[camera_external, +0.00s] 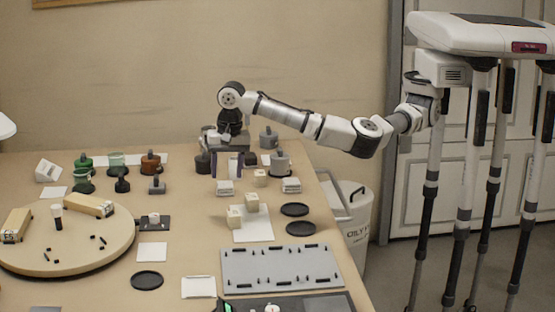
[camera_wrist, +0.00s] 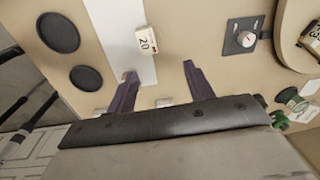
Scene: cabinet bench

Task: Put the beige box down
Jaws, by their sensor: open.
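My gripper (camera_external: 228,166) is open, its two dark purple fingers pointing down above the back of the bench. In the wrist view the fingers (camera_wrist: 159,70) are spread wide, with no object visible held between them. A beige box (camera_external: 235,217) stands on a white sheet (camera_external: 255,233) in front of the gripper, with another beige box (camera_external: 252,202) close behind it. A smaller beige block (camera_external: 260,178) sits farther back.
Two black discs (camera_external: 295,209) lie right of the sheet. Small pale blocks (camera_external: 225,188) stand below the gripper, and grey weights (camera_external: 280,162) beside it. A grey slotted plate (camera_external: 280,268) lies in front. A round wooden board (camera_external: 65,245) is at left.

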